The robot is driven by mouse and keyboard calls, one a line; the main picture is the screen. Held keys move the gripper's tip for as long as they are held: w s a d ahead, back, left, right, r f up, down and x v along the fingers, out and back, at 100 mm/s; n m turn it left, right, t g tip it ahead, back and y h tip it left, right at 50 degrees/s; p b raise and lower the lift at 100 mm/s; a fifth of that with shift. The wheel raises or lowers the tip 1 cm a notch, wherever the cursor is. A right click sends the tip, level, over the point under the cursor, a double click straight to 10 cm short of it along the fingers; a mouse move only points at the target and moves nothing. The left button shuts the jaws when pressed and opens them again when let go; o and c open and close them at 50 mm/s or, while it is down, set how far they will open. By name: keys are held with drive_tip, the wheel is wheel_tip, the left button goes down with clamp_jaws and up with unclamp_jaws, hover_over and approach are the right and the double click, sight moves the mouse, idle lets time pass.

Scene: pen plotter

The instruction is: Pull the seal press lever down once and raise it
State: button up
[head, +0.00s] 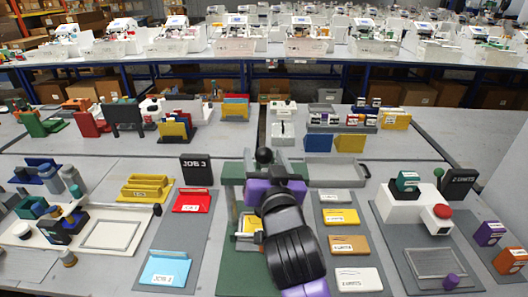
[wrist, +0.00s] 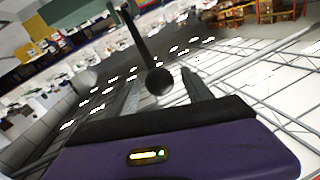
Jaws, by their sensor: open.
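A black ball knob (head: 264,155) stands up at the far end of the green-based press (head: 231,200) in the middle of the head view. In the wrist view the lever's black ball (wrist: 158,82) sits at the end of a dark rod, seen between my two fingers. My gripper (wrist: 161,78) is open, with one finger on each side of the ball; I cannot tell if either touches it.
Coloured cards, including a red one (head: 192,201) and a yellow one (head: 341,217), lie on grey mats either side. A white machine with a red button (head: 442,211) stands at right. A grey tray (head: 336,174) lies behind, right of the knob. Card racks stand further back.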

drive_tip(key=shift+w, duration=0.6)
clamp_jaws()
